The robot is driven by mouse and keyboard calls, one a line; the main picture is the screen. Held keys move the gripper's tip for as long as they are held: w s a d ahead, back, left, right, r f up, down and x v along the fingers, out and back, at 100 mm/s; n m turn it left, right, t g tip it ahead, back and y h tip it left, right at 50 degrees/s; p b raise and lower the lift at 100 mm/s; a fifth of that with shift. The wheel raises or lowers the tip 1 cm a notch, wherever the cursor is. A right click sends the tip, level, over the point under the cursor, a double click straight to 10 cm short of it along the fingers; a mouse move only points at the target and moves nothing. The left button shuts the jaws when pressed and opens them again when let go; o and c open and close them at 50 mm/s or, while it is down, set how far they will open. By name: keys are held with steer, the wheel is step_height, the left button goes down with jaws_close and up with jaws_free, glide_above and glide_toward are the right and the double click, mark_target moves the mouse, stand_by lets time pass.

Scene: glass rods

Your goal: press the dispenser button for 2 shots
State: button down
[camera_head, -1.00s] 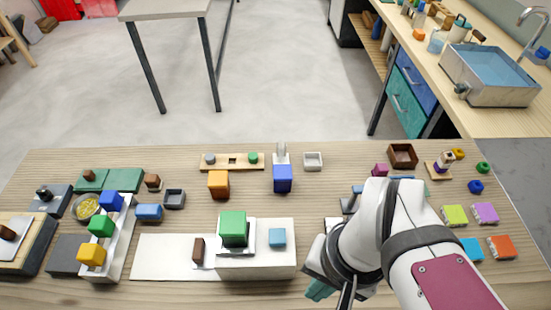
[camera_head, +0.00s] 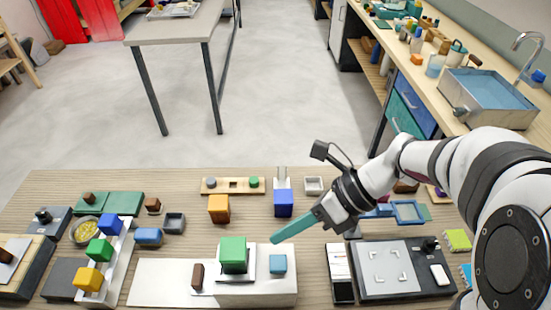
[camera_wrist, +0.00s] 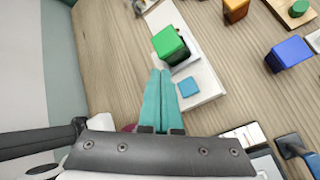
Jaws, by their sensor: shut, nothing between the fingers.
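A white box (camera_head: 240,289) stands at the front middle of the table, with a large green block (camera_head: 233,254) on its left part. A light-blue square (camera_head: 278,264), which looks like the dispenser button, sits on its right part. In the wrist view the light-blue square (camera_wrist: 187,87) is just right of my fingers, and the green block (camera_wrist: 169,43) is beyond them. My gripper (camera_head: 274,240) has long teal fingers, shut with nothing between them. Their tips appear above and beside the light-blue square, apparently without touching it; the exact height is unclear.
A brown block (camera_head: 197,277) stands left of the green block on a white strip (camera_head: 155,278). An orange block (camera_head: 218,208) and a blue block (camera_head: 284,203) stand behind. A grey panel with corner marks (camera_head: 392,268) lies to the right.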

mark_target(274, 264)
steer(key=shift+f, duration=4.25)
steer(key=shift+f, duration=0.4)
steer(key=shift+f, duration=0.7)
steer(key=shift+r, duration=1.15)
steer(key=shift+r, duration=2.5)
